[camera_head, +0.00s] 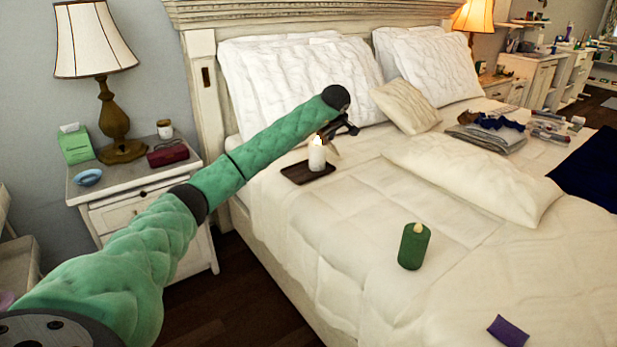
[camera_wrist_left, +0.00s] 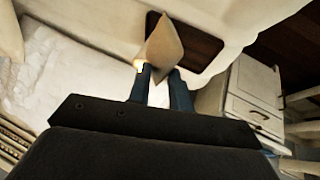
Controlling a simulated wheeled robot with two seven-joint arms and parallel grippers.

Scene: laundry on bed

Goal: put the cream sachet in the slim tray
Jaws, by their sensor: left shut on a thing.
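My left gripper (camera_head: 340,135) reaches in over the upper part of the bed. It is shut on the cream sachet (camera_wrist_left: 166,48), which hangs tilted between the fingertips (camera_wrist_left: 162,88). In the head view only a small part of the sachet (camera_head: 333,149) shows below the gripper. The slim tray (camera_head: 292,176) is dark brown and lies on the bed below the gripper. In the wrist view the tray (camera_wrist_left: 205,48) lies beyond the sachet, partly covered by it. My right gripper is not in view.
A lit white candle (camera_head: 317,156) appears to stand on the tray, close to the sachet and gripper. A green candle (camera_head: 413,247) and a purple sachet (camera_head: 508,331) are nearer on the bed. Pillows (camera_head: 290,80) rise behind. A nightstand (camera_head: 120,184) with a lamp is left.

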